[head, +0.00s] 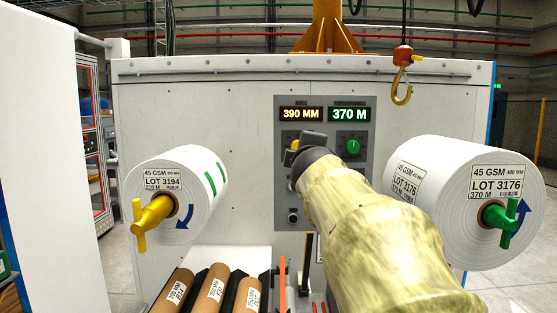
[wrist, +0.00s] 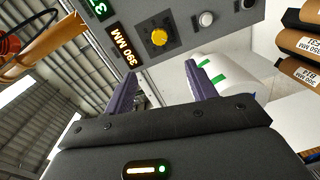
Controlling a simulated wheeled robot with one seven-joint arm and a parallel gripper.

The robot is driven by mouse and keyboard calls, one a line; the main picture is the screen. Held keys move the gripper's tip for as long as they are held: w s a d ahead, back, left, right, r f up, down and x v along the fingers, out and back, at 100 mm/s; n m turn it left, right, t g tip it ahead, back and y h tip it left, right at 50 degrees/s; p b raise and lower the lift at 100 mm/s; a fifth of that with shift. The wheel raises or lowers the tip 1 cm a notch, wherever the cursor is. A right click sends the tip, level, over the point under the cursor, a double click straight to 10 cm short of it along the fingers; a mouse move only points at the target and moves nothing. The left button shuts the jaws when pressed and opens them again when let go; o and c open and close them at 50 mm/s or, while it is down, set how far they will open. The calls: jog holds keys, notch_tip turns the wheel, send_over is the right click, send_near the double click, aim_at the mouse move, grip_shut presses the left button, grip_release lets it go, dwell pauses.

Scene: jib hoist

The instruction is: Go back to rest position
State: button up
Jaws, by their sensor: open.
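My gripper (wrist: 158,84) shows in the wrist view with two purple fingers spread apart and nothing between them. In the head view its dark end (head: 309,146) is in front of the grey control panel (head: 365,109), and my arm, in a yellowish sleeve, reaches up to it from the lower right. A yellow knob (wrist: 159,36) on the panel lies just beyond the fingers in the wrist view, apart from them. In the head view this knob (head: 291,142) is partly hidden by the gripper. The green knob (head: 352,147) is clear of it.
A white roll with a yellow handle (head: 178,190) is at left, another with a green handle (head: 460,200) at right, close to my arm. Brown cores (head: 210,297) lie below. A hoist hook (head: 401,85) hangs at upper right. Displays read 390 MM (head: 301,114) and 370 M (head: 350,114).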

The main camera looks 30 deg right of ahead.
jog(key=shift+w, duration=0.1)
dwell(0.3)
jog(key=a+f+m+g+y, duration=0.2)
jog(key=a+f, duration=0.2)
jog(key=f, duration=0.5)
jog(key=w+a+f+m+g+y, duration=0.1)
jog(key=a+f+g+y, duration=0.1)
jog(key=a+f, duration=0.5)
jog(key=a+f+m+g+y, duration=0.2)
jog(key=f, duration=1)
jog(key=s+a+f+m+g+y, duration=0.1)
jog(key=s+a+f+m+g, duration=0.1)
jog(key=s+a+f, duration=0.4)
jog(key=s+a+f+m+g+y+p, duration=0.1)
jog(key=s+a+f+g, duration=0.3)
jog(key=f, duration=0.8)
jog(key=s+a+m+y, duration=0.1)
jog(key=s+a, duration=0.1)
jog(key=s, duration=0.2)
jog(key=shift+s, duration=0.35)
jog(key=shift+a, duration=0.1)
